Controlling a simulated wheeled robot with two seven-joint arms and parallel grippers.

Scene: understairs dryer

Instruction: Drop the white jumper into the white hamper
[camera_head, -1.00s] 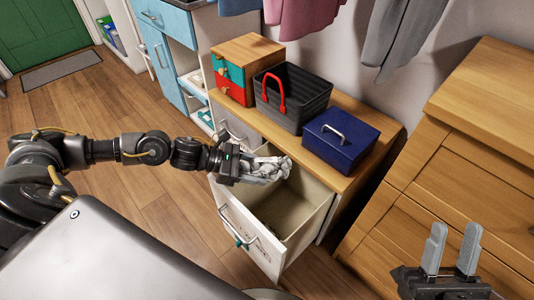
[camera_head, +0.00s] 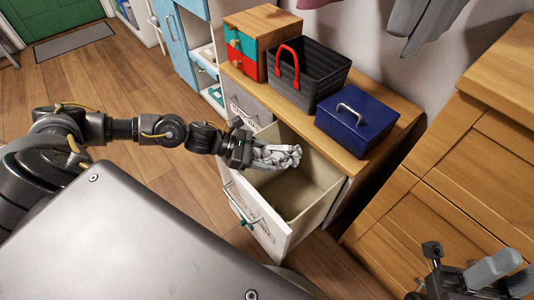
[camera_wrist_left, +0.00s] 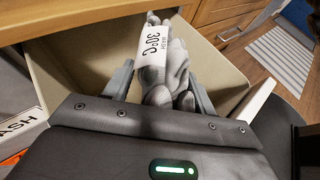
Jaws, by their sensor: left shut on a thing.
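The white jumper (camera_head: 277,155), a bunched whitish-grey bundle, is held in my left gripper (camera_head: 252,153), which is shut on it. It hangs over the mouth of the open white hamper (camera_head: 258,226), a pull-out bin with a cream inside, a front handle and a label. In the left wrist view the jumper (camera_wrist_left: 165,75) sits between the two fingers and carries a white tag reading 30°C. The hamper's cream wall (camera_wrist_left: 65,65) shows behind it. My right gripper (camera_head: 508,277), at the bottom right of the head view, is empty with its fingers apart.
A wooden top above the hamper bears a dark blue box (camera_head: 352,122), a black basket (camera_head: 308,78) with a red handle and a small drawer chest (camera_head: 258,45). A wooden dresser (camera_head: 450,170) stands at right. Open floor (camera_head: 120,85) lies at left.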

